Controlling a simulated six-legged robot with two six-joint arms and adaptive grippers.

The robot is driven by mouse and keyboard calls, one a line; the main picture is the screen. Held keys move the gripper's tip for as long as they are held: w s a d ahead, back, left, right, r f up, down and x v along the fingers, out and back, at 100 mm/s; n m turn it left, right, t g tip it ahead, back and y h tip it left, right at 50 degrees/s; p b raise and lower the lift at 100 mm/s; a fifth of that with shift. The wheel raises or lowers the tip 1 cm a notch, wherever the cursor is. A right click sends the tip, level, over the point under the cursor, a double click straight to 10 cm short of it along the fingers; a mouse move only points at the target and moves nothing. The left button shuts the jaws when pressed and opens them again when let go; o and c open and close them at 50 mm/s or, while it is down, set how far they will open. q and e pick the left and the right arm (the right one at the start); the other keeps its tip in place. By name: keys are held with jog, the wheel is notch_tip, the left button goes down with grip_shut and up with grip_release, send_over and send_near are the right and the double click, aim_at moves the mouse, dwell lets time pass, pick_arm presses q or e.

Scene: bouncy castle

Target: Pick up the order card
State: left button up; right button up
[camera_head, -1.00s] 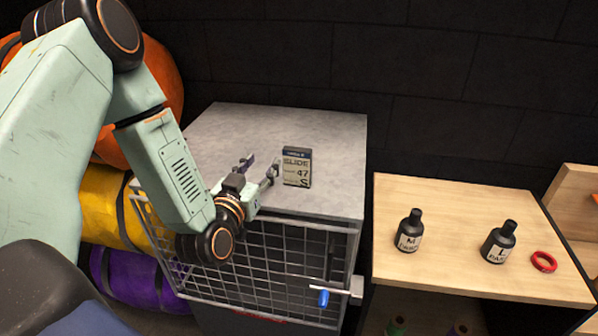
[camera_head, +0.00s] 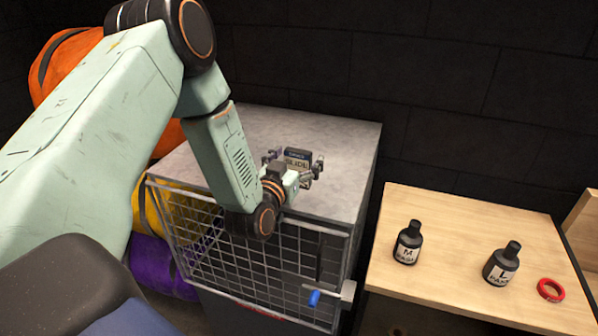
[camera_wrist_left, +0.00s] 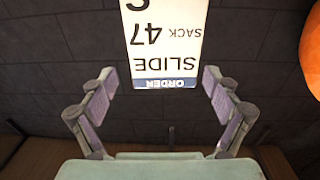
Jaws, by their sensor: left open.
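The order card (camera_head: 297,156) stands upright on the grey top of a wire-fronted cage. It is pale with a dark blue band on its top edge. In the left wrist view the card (camera_wrist_left: 166,45) shows upside down, reading ORDER, SLIDE, SACK 47. My left gripper (camera_head: 294,163) is open just in front of the card, one finger to each side. The wrist view shows the open left gripper (camera_wrist_left: 160,82) with a gap between each finger and the card. In the head view the gripper hides the card's lower part. My right gripper is not in view.
The cage top (camera_head: 335,140) is otherwise bare. Orange, yellow and purple rolls lie left of the cage. A dark block wall is behind.

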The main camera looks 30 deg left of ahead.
pick_arm(q)
jog(key=shift+w+a+f, duration=0.1)
jog(key=shift+w+a, duration=0.05)
jog(key=shift+w, duration=0.6)
jog(key=shift+a+f, duration=0.15)
jog(key=shift+a, duration=0.15)
jog(key=shift+s+a, duration=0.1)
jog(key=shift+c, duration=0.4)
jog(key=shift+s, duration=0.15)
jog(key=c, duration=0.3)
jog(key=shift+w+d, duration=0.2)
jog(key=shift+d, duration=0.05)
jog(key=c, duration=0.4)
jog(key=shift+s+a, duration=0.1)
jog(key=shift+s, duration=0.05)
jog(key=c, duration=0.9)
